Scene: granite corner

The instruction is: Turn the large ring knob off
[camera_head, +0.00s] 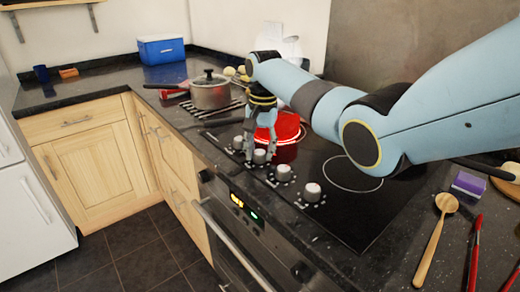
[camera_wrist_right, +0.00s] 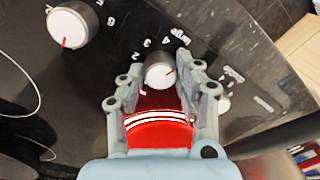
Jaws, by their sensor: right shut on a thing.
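The large ring knob (camera_wrist_right: 160,76) is a white round knob with a red pointer line, and the printed word by it seems to read "large". It also shows in the head view (camera_head: 259,157), second from the far end of the knob row. My right gripper (camera_wrist_right: 162,88) reaches down over the cooktop's front edge, its grey fingers on either side of this knob and shut on it. In the head view the right gripper (camera_head: 260,154) partly hides the knob. The pointer's exact setting is hard to read. My left gripper is not in view.
Other knobs (camera_head: 284,173) (camera_head: 312,191) (camera_head: 238,142) sit along the same row. A steel lidded pot (camera_head: 210,95) is farther back. A wooden spoon (camera_head: 434,240) and purple sponge (camera_head: 468,185) lie at right.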

